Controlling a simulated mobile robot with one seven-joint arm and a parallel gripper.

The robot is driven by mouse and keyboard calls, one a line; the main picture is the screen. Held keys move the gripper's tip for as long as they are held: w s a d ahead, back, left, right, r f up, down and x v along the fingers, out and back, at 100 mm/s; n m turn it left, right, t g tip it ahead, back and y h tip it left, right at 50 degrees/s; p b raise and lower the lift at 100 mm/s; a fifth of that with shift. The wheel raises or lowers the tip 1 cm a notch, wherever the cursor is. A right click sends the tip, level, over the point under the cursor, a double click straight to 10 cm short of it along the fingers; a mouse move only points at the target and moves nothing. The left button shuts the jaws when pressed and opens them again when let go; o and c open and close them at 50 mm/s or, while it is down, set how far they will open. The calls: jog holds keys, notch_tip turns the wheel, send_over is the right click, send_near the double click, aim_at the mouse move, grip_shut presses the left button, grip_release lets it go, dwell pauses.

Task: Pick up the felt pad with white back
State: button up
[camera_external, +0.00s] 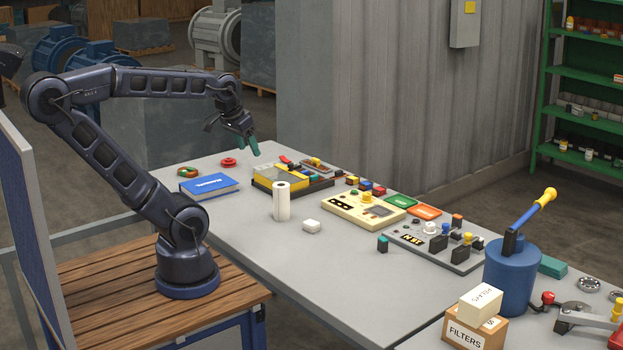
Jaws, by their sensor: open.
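My gripper (252,150) has teal fingers and is open and empty. It hangs in the air above the far left part of the table, up and to the left of the white block and well apart from it.
A white paper roll (282,202) stands upright just left of the block. A yellow-and-black case (280,178), a blue book (209,185) and a cream control panel (362,210) lie around it. A blue canister (510,275) stands at right. Table in front of the block is clear.

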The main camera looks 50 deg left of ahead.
jog(key=m+g, duration=0.5)
jog(key=m, duration=1.1)
send_over(313, 223)
notch_tip(313, 223, down, 22)
jog(key=f, duration=0.1)
jog(key=shift+s+f, duration=0.15)
jog(key=shift+f, duration=1.15)
jog(key=shift+s+f, duration=0.1)
jog(key=shift+f, duration=1.15)
jog(key=shift+w+a+f, duration=0.1)
jog(key=shift+w+f, duration=0.05)
jog(key=shift+f, duration=1.1)
jog(key=shift+w+a+f, duration=0.1)
jog(key=shift+f, duration=1.15)
jog(key=c, duration=1.1)
jog(key=shift+o, duration=0.2)
